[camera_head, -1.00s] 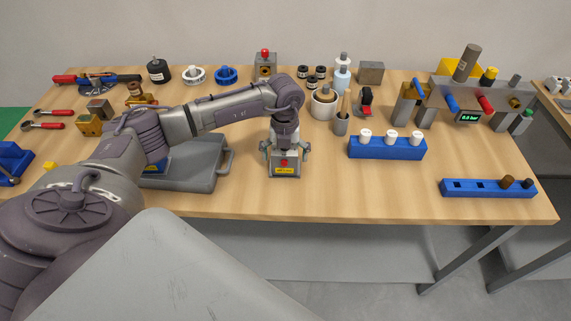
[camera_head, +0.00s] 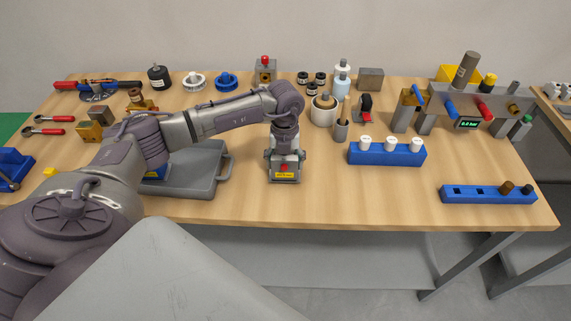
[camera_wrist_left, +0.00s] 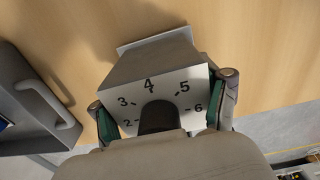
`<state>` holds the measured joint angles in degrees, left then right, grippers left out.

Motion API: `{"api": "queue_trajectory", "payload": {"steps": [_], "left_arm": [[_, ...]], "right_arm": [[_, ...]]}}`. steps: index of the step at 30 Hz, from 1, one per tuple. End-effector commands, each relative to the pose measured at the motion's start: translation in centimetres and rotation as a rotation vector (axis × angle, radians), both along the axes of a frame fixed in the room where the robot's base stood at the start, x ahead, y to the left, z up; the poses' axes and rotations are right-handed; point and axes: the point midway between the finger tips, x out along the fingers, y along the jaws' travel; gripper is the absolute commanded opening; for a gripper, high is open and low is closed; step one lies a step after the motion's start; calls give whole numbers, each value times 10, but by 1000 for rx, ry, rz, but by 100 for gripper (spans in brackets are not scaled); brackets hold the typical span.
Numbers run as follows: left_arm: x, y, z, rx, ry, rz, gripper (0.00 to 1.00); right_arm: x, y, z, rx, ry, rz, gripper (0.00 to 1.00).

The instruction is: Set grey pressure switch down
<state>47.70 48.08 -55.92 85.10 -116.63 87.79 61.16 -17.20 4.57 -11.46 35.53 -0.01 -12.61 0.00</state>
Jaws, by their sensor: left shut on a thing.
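My right gripper is not in view.
A grey case (camera_head: 200,180) lies close to the left. A blue block with white-topped pegs (camera_head: 388,155) stands to the right, and a blue rack (camera_head: 486,193) lies farther right. Bare wood (camera_head: 350,200) lies right of the switch. Pots and parts line the back.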

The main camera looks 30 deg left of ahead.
Motion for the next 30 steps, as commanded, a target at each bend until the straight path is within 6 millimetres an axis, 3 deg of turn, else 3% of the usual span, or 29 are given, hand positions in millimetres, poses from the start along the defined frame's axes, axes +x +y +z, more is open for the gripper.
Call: {"api": "queue_trajectory", "payload": {"steps": [21, 30], "left_arm": [[1, 0, 61, -1, -3, 1, 44], [1, 0, 62, 0, -1, 0, 44]], "right_arm": [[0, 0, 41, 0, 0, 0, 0], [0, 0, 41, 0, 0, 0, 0]]}}
